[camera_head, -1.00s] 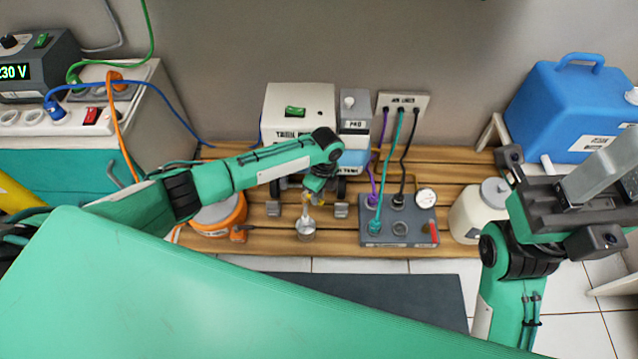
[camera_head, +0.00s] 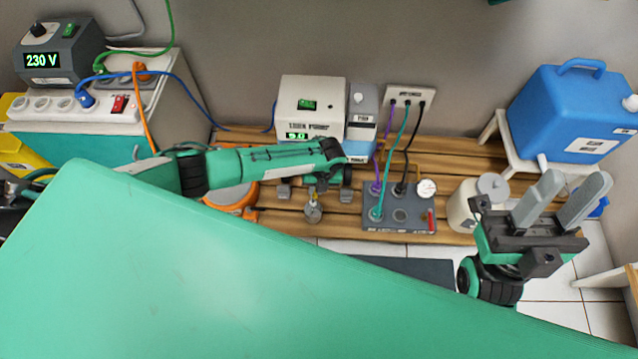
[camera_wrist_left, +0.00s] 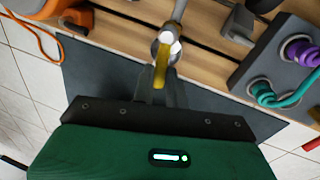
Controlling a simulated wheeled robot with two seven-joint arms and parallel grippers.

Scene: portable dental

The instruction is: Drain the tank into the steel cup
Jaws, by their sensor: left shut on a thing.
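My left gripper (camera_head: 318,186) is low in front of the white unit. In the left wrist view its dark fingers (camera_wrist_left: 161,80) are shut on a yellow lever (camera_wrist_left: 161,66). My right gripper (camera_head: 565,188) is open and empty.
A valve panel (camera_head: 376,222) with cables and a gauge is right of the cup. A white canister (camera_head: 463,212) and a blue jug (camera_head: 570,115) stand further right. A large green surface (camera_head: 180,270) fills the foreground.

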